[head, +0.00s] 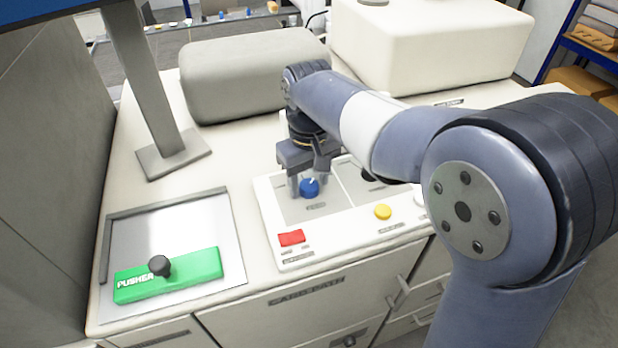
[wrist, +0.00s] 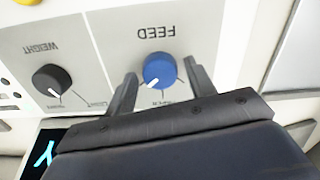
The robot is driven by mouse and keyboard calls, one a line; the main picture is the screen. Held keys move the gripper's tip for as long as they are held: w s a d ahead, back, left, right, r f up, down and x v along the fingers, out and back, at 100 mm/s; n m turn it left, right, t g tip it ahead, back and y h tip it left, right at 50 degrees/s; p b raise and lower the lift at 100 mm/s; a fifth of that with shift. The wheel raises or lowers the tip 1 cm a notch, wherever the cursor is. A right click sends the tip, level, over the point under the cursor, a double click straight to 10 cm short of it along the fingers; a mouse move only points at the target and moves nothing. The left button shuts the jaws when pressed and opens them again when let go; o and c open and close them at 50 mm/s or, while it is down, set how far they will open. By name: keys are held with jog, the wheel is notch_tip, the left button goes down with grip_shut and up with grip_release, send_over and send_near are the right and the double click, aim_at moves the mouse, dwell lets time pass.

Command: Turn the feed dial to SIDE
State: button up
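The blue feed dial (head: 309,187) sits on the white control panel (head: 268,215). In the wrist view the dial (wrist: 158,68) is below the upside-down word FEED, and its white pointer mark faces the lower left of the picture. Small position labels near its lower edge are partly hidden and too small to read surely. My gripper (head: 307,191) points down over the dial. In the wrist view my gripper (wrist: 161,70) is open, one finger on each side of the dial, with a visible gap on both sides.
A black WEIGHT dial (wrist: 50,80) is beside the feed dial. The panel also has a red button (head: 291,238) and a yellow button (head: 383,212). A green PUSHER block (head: 200,268) with a black knob lies in a tray at left. A grey post (head: 150,90) stands behind.

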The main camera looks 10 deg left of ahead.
aim_at(309, 184)
jog(key=shift+o, duration=0.6)
jog(key=shift+r, duration=0.1)
notch_tip(309, 184, up, 11)
jog(key=shift+f, duration=0.2)
notch_tip(309, 184, down, 11)
jog(key=shift+r, duration=0.1)
dwell(0.4)
jog(key=shift+n, duration=0.3)
jog(key=shift+r, duration=0.1)
